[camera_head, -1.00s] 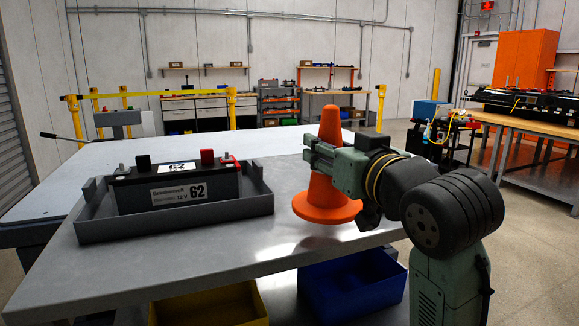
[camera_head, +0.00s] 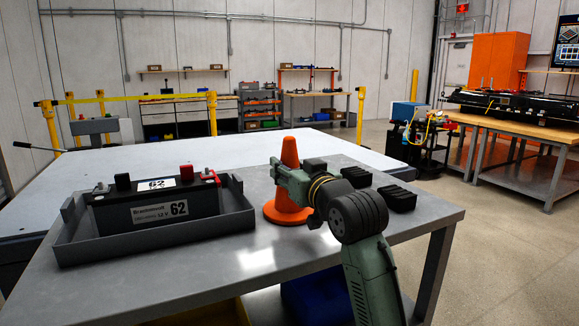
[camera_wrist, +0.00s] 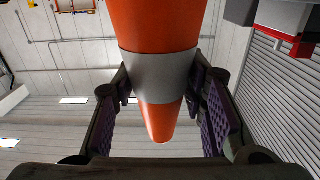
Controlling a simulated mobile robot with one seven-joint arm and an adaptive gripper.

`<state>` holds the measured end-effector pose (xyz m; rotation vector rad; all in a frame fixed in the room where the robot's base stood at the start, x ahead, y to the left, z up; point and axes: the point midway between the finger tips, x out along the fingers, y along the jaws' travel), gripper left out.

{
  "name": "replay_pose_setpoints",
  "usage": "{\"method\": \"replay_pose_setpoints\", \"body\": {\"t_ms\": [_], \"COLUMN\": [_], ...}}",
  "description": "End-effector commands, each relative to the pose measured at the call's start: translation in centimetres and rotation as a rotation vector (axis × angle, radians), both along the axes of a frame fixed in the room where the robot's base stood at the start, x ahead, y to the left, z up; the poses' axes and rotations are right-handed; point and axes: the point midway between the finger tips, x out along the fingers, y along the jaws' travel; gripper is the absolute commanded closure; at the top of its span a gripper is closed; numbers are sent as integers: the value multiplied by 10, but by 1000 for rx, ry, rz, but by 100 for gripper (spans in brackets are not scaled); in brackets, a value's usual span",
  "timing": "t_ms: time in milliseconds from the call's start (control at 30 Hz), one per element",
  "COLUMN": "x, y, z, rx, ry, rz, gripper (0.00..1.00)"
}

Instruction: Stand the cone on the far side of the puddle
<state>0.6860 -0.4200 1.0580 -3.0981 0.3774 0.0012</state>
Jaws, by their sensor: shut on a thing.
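The orange cone (camera_head: 289,152) is upright over the steel table, to the right of the battery tray. My gripper (camera_head: 292,180) is shut on the cone's upper body from the right. In the wrist view the cone (camera_wrist: 165,28) with its pale band lies between the two purple-padded fingers of my gripper (camera_wrist: 163,95). Its base shows below my gripper in the head view, but I cannot tell whether it touches the tabletop. I cannot make out a puddle in either view.
A grey tray (camera_head: 150,247) holding a black battery (camera_head: 155,207) stands on the table's left. Several black blocks (camera_head: 398,198) stand right of and behind my gripper. Bare tabletop (camera_head: 330,280) lies in front. A pale surface (camera_head: 330,145) lies behind the table.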

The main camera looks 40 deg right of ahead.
Motion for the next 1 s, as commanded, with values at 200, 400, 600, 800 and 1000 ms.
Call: {"method": "replay_pose_setpoints", "body": {"t_ms": [200,400,600,800,1000], "x": [0,0,0,0,-2], "y": [1,1,1,1,1], "z": [0,-3,-3,-3,0], "rx": [-2,-1,-1,-1,-1], "ry": [-1,-1,-1,-1,-1], "rz": [1,1,1,0,0], "gripper": [100,57,44,41,41]}}
